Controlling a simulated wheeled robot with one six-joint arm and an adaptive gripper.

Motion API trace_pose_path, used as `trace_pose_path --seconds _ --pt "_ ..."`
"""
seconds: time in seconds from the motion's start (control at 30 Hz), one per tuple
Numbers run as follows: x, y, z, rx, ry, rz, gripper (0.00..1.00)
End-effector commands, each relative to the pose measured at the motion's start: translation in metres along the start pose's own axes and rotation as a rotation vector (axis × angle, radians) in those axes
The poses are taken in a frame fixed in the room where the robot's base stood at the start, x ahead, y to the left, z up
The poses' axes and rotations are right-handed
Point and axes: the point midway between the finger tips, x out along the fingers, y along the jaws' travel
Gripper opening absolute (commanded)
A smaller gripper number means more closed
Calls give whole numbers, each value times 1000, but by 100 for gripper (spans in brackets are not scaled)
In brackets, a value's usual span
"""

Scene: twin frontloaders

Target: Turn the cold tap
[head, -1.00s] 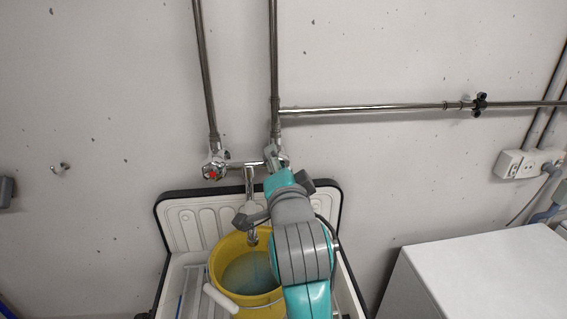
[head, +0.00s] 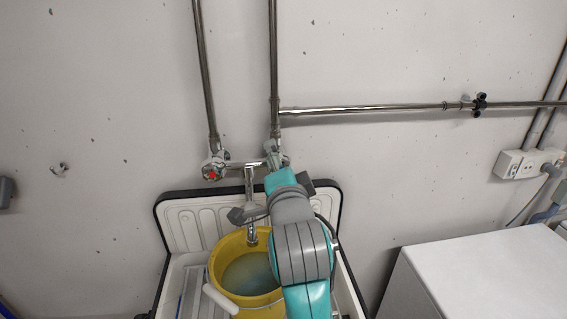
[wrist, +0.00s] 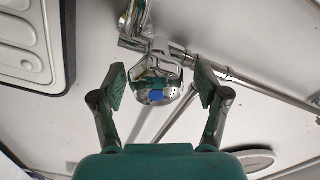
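The cold tap (wrist: 157,92) is a chrome knob with a blue mark, in the middle of the wrist view. My gripper (wrist: 160,86) is open, with one green-padded finger on each side of the knob. Narrow gaps seem to show between the pads and the knob. In the head view my gripper (head: 273,152) is at the right end of the tap fitting, and my arm and gripper mostly hide the cold tap there.
The hot tap (head: 213,170) with a red mark is to the left. The spout (head: 250,190) hangs over a yellow bucket (head: 216,265) holding water, inside the sink. Pipes (head: 204,75) run up the wall. A white appliance (head: 480,270) stands at right.

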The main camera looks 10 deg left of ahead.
Motion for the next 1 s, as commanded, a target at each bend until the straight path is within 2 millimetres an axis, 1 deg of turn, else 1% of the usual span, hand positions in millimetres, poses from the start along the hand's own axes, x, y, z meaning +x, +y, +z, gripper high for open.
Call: trace_pose_path --seconds 0.27,0.37,0.43,0.57,0.8,0.9,1.0 --pt "0 2 0 -1 -1 3 78" --pt "-4 2 0 -1 -1 3 78" --pt "-12 1 0 -1 -1 2 78" --pt "-33 1 0 -1 -1 2 78" --pt "-81 1 0 0 -1 2 78" --pt "-98 0 -1 0 -1 0 78" --pt "-109 0 -1 0 -1 1 78"
